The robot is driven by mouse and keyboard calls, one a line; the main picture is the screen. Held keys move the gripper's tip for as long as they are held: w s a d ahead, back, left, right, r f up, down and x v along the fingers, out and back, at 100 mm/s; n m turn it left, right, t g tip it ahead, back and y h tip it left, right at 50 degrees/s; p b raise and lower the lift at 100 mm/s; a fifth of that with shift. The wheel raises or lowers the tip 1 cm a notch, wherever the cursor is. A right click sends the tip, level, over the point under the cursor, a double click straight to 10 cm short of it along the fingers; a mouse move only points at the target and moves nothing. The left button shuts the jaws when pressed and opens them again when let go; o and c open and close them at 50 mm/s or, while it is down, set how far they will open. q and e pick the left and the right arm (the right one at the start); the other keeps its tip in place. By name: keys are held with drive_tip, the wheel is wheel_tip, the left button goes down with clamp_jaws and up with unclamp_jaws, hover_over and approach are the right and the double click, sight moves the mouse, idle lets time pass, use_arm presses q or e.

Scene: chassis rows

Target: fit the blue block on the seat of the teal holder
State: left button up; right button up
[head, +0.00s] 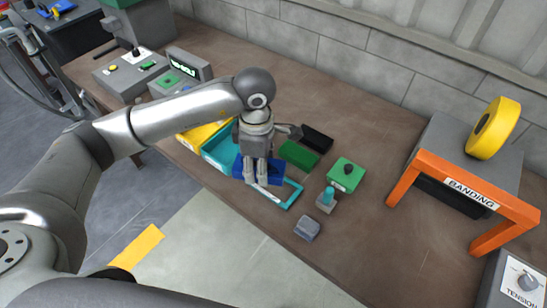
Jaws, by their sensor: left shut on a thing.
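The teal holder (291,201) is a long, low frame on the brown bench, near its front edge. My left gripper (256,182) points down over the middle of it, with its fingers shut on the blue block (275,174). The blue block lies across the holder in the picture, and the fingers and wrist cover part of the block and of the holder. I cannot tell whether the block touches the seat or is just above it. My right gripper is not in view.
Green (299,155) and black (317,138) blocks lie behind the holder. An orange banding frame (468,191) is farther right, beyond clear bench.

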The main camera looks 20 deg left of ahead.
use_arm(q)
drive_tip(key=n, duration=0.2)
drive_tip(key=w+n+p, duration=0.1)
drive_tip(key=n, duration=0.1)
drive_tip(key=shift+w+d+f, duration=0.1)
drive_tip(key=shift+w+d, duration=0.1)
drive_tip(key=n, duration=0.1)
drive_tip(key=w+n, duration=0.1)
drive_tip(key=n, duration=0.2)
drive_tip(key=shift+w+d+f+n+p, duration=0.2)
drive_tip(key=shift+f+n+p, duration=0.1)
drive_tip(key=shift+f+p, duration=0.1)
drive_tip(key=w+f+n, duration=0.1)
drive_tip(key=f+n, duration=0.2)
drive_tip(key=n, duration=0.4)
drive_tip(key=w+f+n, duration=0.1)
drive_tip(key=f+n, duration=0.3)
drive_tip(key=n, duration=0.3)
drive_tip(key=w+f+n, duration=0.1)
drive_tip(key=f+n, duration=0.3)
drive_tip(key=n, duration=0.4)
drive_tip(key=shift+w+d+f, duration=0.1)
drive_tip(key=shift+w+d, duration=0.15)
drive_tip(key=shift+d, duration=0.1)
drive_tip(key=shift+f, duration=0.25)
